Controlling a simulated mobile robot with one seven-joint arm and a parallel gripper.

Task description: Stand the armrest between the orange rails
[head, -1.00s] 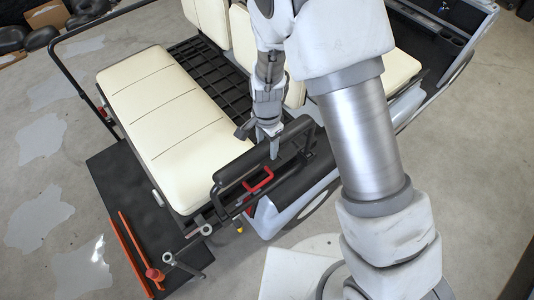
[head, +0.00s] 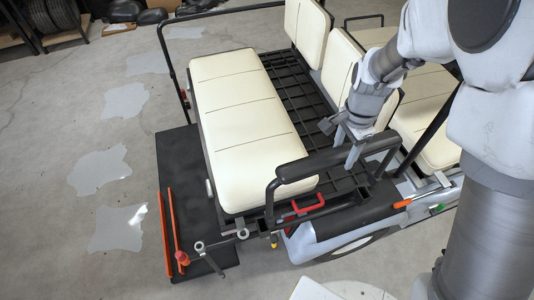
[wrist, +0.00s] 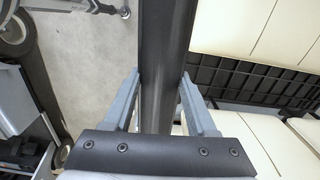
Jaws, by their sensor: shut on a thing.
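The armrest (head: 335,155) is a black padded bar on a black tube frame, at the near side of the cart beside the cream seat (head: 240,125). My gripper (head: 352,160) is shut on its padded bar from above; in the wrist view the dark bar (wrist: 165,60) runs between my two grey fingers. The armrest's lower frame is close to the cart's side, and I cannot tell whether it still touches its mounts. Two orange rails (head: 167,232) stand side by side on the black rear platform (head: 178,160), at the left, apart from the armrest.
A red handle (head: 308,204) sits below the armrest. Grey ring-ended posts (head: 200,247) stand near the rails, with a red knob (head: 182,258) close by. An orange-handled item (head: 402,203) lies on the cart's right side.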

